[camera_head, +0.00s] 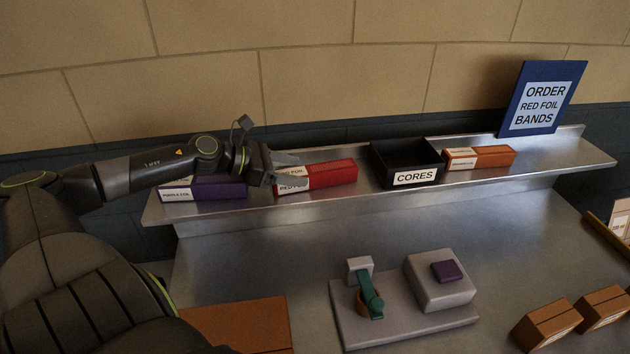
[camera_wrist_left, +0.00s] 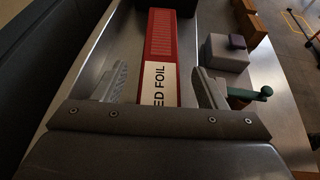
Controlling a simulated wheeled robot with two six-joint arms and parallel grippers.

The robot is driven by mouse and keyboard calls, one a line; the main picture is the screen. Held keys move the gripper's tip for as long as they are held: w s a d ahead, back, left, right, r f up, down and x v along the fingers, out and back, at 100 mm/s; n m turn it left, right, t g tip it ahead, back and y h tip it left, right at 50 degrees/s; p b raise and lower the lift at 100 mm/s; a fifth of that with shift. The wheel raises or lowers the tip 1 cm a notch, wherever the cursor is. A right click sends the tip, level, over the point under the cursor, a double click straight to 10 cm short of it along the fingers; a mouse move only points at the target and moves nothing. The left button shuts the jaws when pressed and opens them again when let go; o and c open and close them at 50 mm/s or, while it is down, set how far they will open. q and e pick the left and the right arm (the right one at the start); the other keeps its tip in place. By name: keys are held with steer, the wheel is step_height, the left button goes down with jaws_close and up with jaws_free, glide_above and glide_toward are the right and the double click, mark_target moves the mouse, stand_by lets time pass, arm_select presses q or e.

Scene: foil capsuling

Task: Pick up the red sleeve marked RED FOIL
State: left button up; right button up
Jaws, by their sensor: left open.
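The red sleeve marked RED FOIL (camera_head: 330,176) lies on the metal shelf, between a purple sleeve and a black bin. It has a white label at its left end. My left gripper (camera_head: 283,172) is at that labelled end, with its fingers apart. In the left wrist view the red sleeve (camera_wrist_left: 160,45) runs away from the gripper between the two open fingers of my left gripper (camera_wrist_left: 158,88). A gap shows on each side, and part of the label is hidden by the gripper body. My right gripper is not in view.
A purple sleeve (camera_head: 220,188) lies under my left arm. A black CORES bin (camera_head: 405,160) stands right of the red sleeve, then an orange sleeve (camera_head: 492,157) and a blue order sign (camera_head: 518,125). Below are a grey fixture (camera_head: 410,325) and brown boxes (camera_head: 545,325).

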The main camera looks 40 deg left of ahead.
arm_select(q)
steer(key=shift+x, duration=0.85)
steer(key=c, duration=1.1)
steer(key=shift+r, duration=0.1)
